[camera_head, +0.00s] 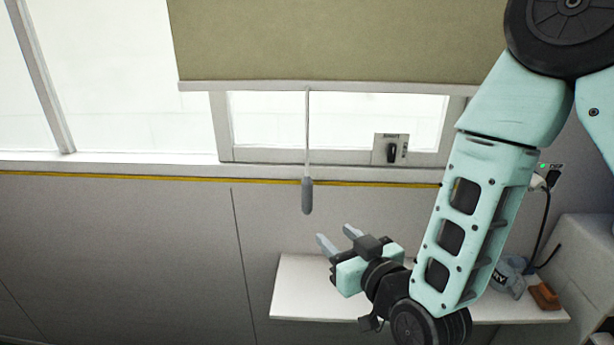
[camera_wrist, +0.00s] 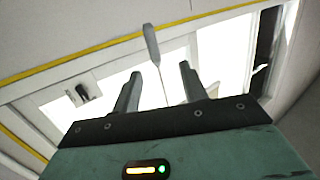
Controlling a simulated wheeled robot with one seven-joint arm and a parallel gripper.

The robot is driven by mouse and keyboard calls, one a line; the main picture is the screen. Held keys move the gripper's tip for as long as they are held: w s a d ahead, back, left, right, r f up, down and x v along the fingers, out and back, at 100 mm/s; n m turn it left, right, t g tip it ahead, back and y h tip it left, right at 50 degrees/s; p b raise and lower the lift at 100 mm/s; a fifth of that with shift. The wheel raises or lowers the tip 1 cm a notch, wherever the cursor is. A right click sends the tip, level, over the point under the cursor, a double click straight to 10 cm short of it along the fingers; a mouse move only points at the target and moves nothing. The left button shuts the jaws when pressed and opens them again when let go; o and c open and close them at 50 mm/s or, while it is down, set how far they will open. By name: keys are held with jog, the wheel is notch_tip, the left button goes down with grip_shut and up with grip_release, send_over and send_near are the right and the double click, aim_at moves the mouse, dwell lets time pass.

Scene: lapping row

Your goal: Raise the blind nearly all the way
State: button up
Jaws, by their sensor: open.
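The olive-beige blind (camera_head: 340,40) hangs over the window, with its pale bottom bar (camera_head: 330,86) a little above the sill, so a strip of glass shows below it. A thin cord hangs from the bar and ends in a grey pull handle (camera_head: 307,196) below the sill. My gripper (camera_head: 336,238) is open and empty, a little below and to the right of the handle in the head view. In the wrist view the handle (camera_wrist: 151,42) shows beyond the gap between my fingertips (camera_wrist: 158,76), apart from them.
A black latch or switch (camera_head: 391,150) on a plate sits at the window's lower right. A white shelf (camera_head: 300,290) is below my gripper, with a grey labelled item (camera_head: 507,278) and a brown block (camera_head: 545,296) at its right. The wall left of the handle is clear.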

aim_at(309, 189)
jog(key=shift+m+t, duration=0.3)
jog(key=shift+t, duration=0.6)
jog(key=p+x, duration=0.2)
jog(key=x, duration=0.3)
jog(key=r+p+x, duration=0.1)
jog(key=p+x, duration=0.2)
jog(key=x, duration=0.2)
jog(key=d+p+x, duration=0.1)
jog(key=p+x, duration=0.1)
jog(key=x, duration=0.4)
jog(key=shift+w+r+p, duration=0.25)
jog(key=shift+p, duration=0.05)
jog(key=shift+w+a+f, duration=0.1)
jog(key=shift+w+a, duration=0.1)
jog(key=shift+w, duration=0.35)
